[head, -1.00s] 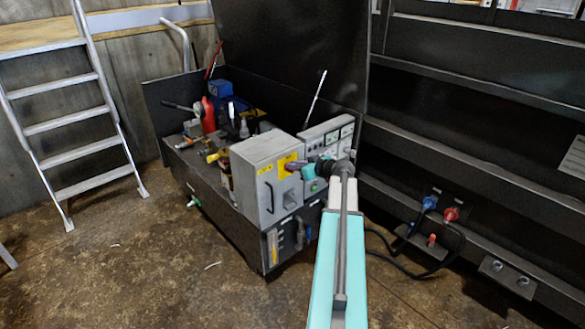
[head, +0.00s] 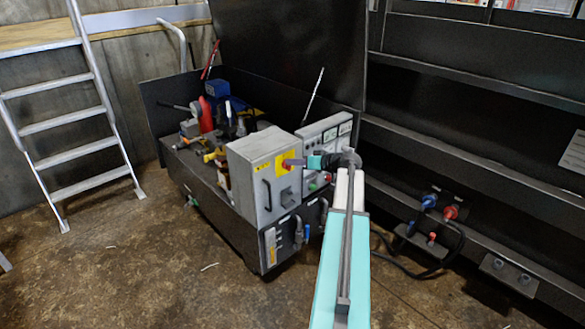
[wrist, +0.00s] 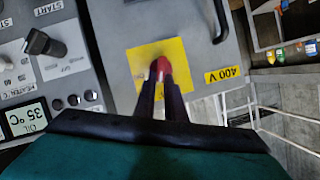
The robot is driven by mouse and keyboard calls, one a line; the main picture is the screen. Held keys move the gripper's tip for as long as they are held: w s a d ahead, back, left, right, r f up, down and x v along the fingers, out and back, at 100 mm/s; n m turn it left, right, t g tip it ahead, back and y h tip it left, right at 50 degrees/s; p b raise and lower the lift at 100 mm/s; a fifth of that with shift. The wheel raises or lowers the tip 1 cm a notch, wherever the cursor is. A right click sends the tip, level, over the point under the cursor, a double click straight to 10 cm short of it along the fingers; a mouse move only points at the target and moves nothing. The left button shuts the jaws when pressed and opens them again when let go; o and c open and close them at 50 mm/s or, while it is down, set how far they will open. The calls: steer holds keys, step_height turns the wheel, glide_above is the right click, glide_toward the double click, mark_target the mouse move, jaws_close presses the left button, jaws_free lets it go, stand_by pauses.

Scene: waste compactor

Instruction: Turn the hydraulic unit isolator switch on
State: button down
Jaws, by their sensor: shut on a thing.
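The isolator switch is a red knob on a yellow plate (head: 281,167) on the front of a grey electrical box (head: 250,180). In the wrist view the red knob (wrist: 160,67) sits between the tips of my dark gripper fingers (wrist: 161,85), in front of the yellow plate (wrist: 143,58). My gripper (head: 294,163) is shut on the knob in the head view too, reaching in from the right. The fingers cover part of the knob, so its on or off position cannot be read.
A control panel (head: 325,140) with gauges and buttons stands right beside the box. Its black selector (wrist: 44,44) and oil temperature display (wrist: 24,120) are left of my fingers in the wrist view. A box handle (head: 267,195) sticks out. A ladder (head: 75,110) stands left.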

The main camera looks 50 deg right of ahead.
steer(key=shift+w+d+f+m+t+y+b, duration=0.1)
steer(key=shift+d+f+m+t+y+b, duration=0.4)
steer(key=shift+m, duration=1.25)
steer(key=shift+a+f+m+t+y+b, duration=0.2)
steer(key=shift+m+t+y, duration=0.35)
steer(key=shift+m+y, duration=0.85)
steer(key=shift+w+d+f+m+t+y+b, duration=0.1)
steer(key=shift+d+f+m+t+y+b, duration=0.3)
steer(key=shift+m, duration=1.65)
steer(key=shift+t, duration=0.25)
steer(key=c, duration=1.8)
jaws_free()
steer(key=shift+a, duration=0.1)
steer(key=shift+f, duration=0.15)
steer(key=shift+s, duration=0.2)
